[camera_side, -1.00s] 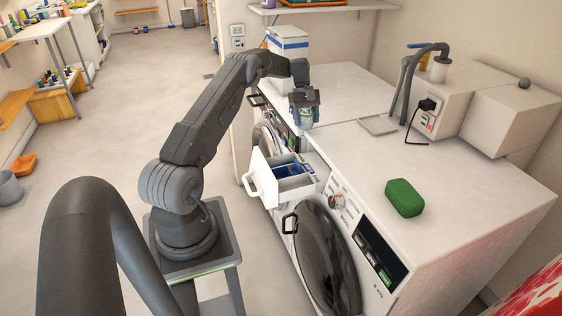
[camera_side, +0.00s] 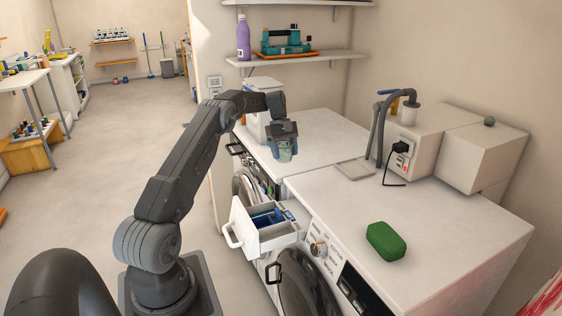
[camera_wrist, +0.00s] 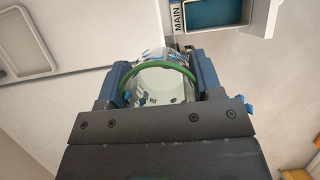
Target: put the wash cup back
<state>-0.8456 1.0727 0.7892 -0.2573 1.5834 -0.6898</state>
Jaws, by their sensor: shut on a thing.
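My gripper (camera_side: 284,146) is shut on the wash cup (camera_side: 286,154), a clear cup. It holds the cup above the washing machines, behind the open drawer. In the wrist view, the cup (camera_wrist: 160,88) sits between the two blue fingers of my gripper (camera_wrist: 160,66), and a green band shows around it. The gripper body hides part of the cup.
The white drawer (camera_side: 249,236) is pulled out, with blue inside; its MAIN label (camera_wrist: 178,16) shows in the wrist view. A shallow square tray (camera_side: 355,169) lies on the machine tops near the hose and boxes (camera_side: 424,133). A green block (camera_side: 386,242) lies on the front machine.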

